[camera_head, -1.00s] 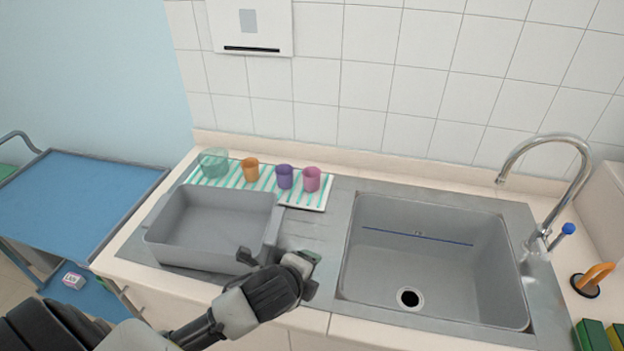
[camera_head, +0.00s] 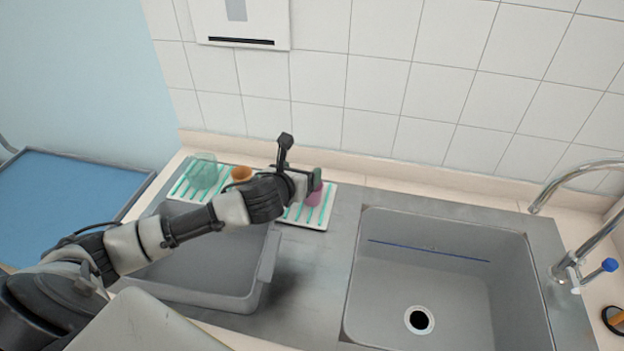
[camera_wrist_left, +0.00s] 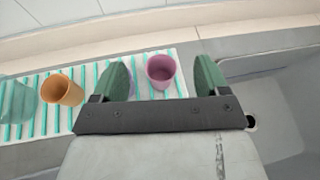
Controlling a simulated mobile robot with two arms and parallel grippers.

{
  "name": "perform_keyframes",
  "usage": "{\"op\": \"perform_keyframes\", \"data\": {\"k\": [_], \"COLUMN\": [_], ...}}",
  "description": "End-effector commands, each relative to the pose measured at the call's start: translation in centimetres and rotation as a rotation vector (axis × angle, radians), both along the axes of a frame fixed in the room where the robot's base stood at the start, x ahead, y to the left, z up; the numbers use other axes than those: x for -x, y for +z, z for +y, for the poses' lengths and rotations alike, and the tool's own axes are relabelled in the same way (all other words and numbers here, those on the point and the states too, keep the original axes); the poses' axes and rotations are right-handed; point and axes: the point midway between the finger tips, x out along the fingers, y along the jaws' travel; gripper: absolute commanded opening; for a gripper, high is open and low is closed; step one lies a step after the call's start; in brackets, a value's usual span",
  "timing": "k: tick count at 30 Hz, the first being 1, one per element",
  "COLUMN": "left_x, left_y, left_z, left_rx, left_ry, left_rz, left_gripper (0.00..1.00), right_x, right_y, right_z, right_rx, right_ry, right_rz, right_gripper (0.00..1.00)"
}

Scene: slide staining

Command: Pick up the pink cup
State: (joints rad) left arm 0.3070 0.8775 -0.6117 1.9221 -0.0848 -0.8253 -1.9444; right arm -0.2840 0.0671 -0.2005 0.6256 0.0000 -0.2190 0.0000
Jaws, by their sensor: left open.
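The pink cup (camera_head: 314,196) stands on the white and teal striped mat (camera_head: 320,216), partly hidden behind my left gripper (camera_head: 314,180) in the head view. In the left wrist view the pink cup (camera_wrist_left: 161,70) is upright and lies between the two green fingertips of my left gripper (camera_wrist_left: 161,78), a little beyond them and nearer the left finger. The gripper is open and empty. The purple cup is mostly hidden behind the left finger in the wrist view. My right gripper is not in view.
An orange cup (camera_wrist_left: 62,90) and a clear green beaker (camera_head: 202,172) stand left on the mat. A grey tub (camera_head: 262,275) sits in front of it, under my arm. The sink (camera_head: 440,285) is to the right. A tiled wall (camera_head: 400,90) rises behind.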

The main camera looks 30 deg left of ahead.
Motion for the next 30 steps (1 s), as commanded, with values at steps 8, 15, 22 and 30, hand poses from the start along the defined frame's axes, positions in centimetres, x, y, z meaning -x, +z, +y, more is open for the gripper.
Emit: {"op": "perform_keyframes", "data": {"k": [8, 15, 22, 30], "left_x": [0.0, -0.7, -2.3, -4.5], "left_y": [-4.2, -8.2, -8.9, -9.7], "left_z": [0.0, 0.0, 0.1, 0.2], "left_rx": [-0.005, -0.005, -0.006, -0.004], "left_ry": [-0.001, -0.001, -0.004, -0.001], "left_rz": [0.004, -0.002, -0.001, -0.001], "left_gripper": [0.75, 0.75, 0.75, 0.75], "right_x": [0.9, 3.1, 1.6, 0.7], "right_y": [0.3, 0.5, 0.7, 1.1], "right_z": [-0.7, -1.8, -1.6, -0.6], "right_rx": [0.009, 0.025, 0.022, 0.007], "right_ry": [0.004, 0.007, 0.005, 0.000], "right_rz": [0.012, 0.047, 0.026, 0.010], "right_gripper": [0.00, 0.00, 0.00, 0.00]}}
